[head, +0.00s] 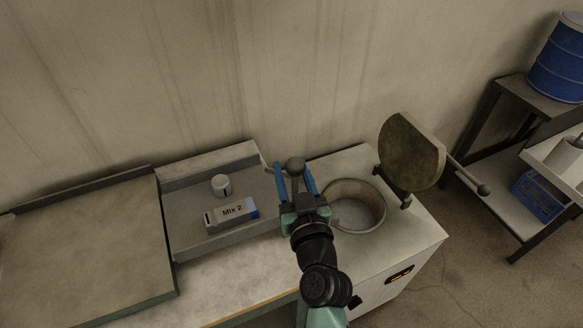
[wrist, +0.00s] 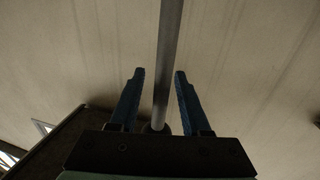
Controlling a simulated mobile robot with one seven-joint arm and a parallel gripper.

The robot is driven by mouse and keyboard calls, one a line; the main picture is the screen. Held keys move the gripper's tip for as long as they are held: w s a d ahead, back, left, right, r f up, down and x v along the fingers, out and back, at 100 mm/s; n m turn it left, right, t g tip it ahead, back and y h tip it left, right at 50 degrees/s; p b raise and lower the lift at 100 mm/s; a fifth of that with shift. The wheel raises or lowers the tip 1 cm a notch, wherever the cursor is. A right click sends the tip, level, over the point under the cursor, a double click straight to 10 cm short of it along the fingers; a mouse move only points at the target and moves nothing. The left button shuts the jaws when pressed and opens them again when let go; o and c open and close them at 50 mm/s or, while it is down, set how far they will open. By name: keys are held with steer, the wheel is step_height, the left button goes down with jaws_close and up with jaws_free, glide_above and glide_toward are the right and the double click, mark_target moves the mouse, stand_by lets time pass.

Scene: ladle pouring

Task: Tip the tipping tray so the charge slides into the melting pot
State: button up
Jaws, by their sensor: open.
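The tipping tray (head: 183,205) lies in the middle of the bench in the head view. On it sit a small pale cylinder (head: 221,185) and a box labelled "Mix 2" (head: 232,215). A dark ball knob (head: 294,165) shows between my gripper's blue fingers. My gripper (head: 292,172) is open, between the tray and the melting pot (head: 375,207). In the wrist view a grey rod (wrist: 169,55) runs between the open fingers (wrist: 159,75), with a gap on both sides. The pot's inside looks empty, though my arm hides part of the rim.
The pot's round lid (head: 408,155) stands raised at its right, with a knobbed handle (head: 483,189) reaching further right. A flat dark-edged plate (head: 80,250) lies left of the tray. A shelf (head: 540,98) with a blue drum (head: 560,60) stands at far right.

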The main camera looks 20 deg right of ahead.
jaws_close()
stand_by(1.4)
